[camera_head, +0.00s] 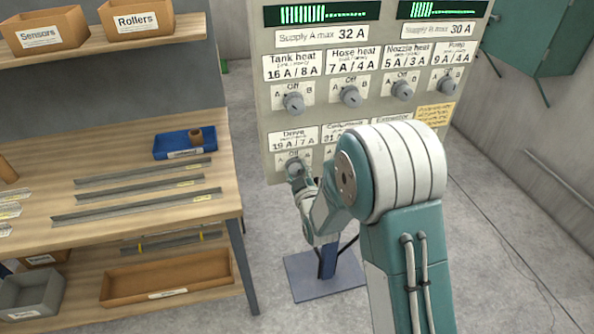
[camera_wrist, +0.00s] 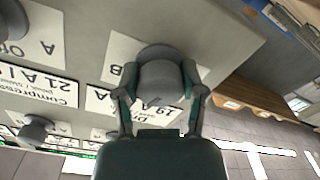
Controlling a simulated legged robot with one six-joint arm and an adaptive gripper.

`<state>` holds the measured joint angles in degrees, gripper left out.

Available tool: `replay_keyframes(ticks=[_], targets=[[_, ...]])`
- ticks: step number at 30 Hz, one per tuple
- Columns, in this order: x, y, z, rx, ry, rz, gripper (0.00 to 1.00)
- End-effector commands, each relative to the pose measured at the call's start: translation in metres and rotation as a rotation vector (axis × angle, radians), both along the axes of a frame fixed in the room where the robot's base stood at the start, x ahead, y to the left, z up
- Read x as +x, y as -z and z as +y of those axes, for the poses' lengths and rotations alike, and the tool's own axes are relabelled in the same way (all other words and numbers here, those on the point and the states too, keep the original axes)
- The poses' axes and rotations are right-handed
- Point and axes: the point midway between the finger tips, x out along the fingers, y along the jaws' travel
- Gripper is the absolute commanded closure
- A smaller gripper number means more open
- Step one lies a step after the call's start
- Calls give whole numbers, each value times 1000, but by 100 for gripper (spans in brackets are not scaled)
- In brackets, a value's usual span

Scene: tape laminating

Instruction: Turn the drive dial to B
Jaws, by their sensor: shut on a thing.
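The drive dial (camera_head: 294,165) is a grey knob at the lower left of the control panel (camera_head: 400,50), under the label "Drive 19 A / 7 A". My gripper (camera_head: 299,178) is at this dial, its body partly hiding it. In the wrist view, the fingers of my gripper (camera_wrist: 160,85) close on both sides of the drive dial (camera_wrist: 160,62). A "B" label (camera_wrist: 115,70) shows just left of the dial in that view.
The tank heat dial (camera_head: 293,103) and other dials sit in the row above. The compressor dial (camera_wrist: 36,133) is beside the drive dial in the wrist view. My arm hides the panel's lower right. A wooden workbench (camera_head: 110,145) with metal strips stands at left.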

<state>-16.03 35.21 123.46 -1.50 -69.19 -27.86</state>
Motion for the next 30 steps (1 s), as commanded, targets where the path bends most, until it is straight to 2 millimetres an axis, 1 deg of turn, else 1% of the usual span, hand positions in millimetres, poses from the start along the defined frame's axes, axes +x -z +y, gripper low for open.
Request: replay_keyframes(ticks=[1,9,15,22,30], targets=[[-1,3,1,37,-3,18,95],[-1,3,2,248,-1,80,95],[-1,3,2,368,-2,114,95],[-1,4,2,448,-1,138,95],[-1,4,2,475,-1,146,95]])
